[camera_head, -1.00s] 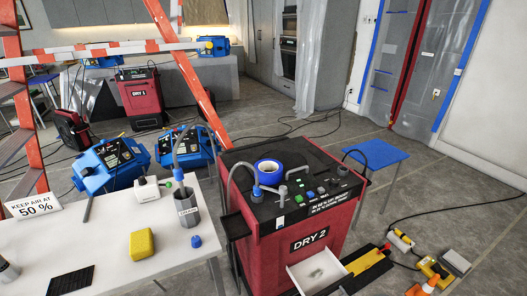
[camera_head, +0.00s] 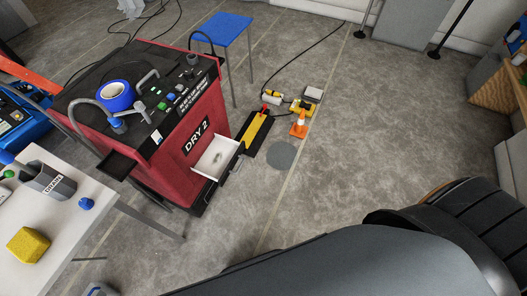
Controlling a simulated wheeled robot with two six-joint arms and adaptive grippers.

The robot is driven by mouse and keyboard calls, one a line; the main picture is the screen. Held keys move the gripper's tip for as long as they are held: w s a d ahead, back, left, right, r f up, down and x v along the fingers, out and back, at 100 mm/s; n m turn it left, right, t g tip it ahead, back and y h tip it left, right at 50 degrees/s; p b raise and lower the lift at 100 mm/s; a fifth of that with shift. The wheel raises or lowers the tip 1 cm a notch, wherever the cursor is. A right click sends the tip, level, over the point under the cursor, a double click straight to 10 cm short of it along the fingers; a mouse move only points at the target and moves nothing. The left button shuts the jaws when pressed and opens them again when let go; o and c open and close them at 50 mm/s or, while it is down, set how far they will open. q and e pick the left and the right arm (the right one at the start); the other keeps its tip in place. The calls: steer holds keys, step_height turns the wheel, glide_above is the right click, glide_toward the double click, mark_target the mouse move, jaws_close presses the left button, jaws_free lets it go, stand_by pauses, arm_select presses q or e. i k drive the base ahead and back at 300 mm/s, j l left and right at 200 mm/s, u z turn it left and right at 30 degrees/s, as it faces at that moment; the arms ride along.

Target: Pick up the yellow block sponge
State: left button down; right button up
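The yellow block sponge (camera_head: 28,246) lies flat on the white table (camera_head: 78,228) at the left edge of the head view. Nothing touches it from above. A large dark arm link of mine fills the lower right of the view, well apart from the sponge. Neither gripper's fingers show in the head view.
A grey drain cup (camera_head: 54,184) and a small blue knob-like piece (camera_head: 86,204) are on the table near the sponge. The red DRY 2 machine (camera_head: 185,150), its white drawer open (camera_head: 216,157), stands beside the table. An orange cone (camera_head: 299,126) and cables lie on the floor.

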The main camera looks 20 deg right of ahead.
mark_target(28, 245)
steer(key=z, duration=0.2)
steer(key=u, duration=2.05)
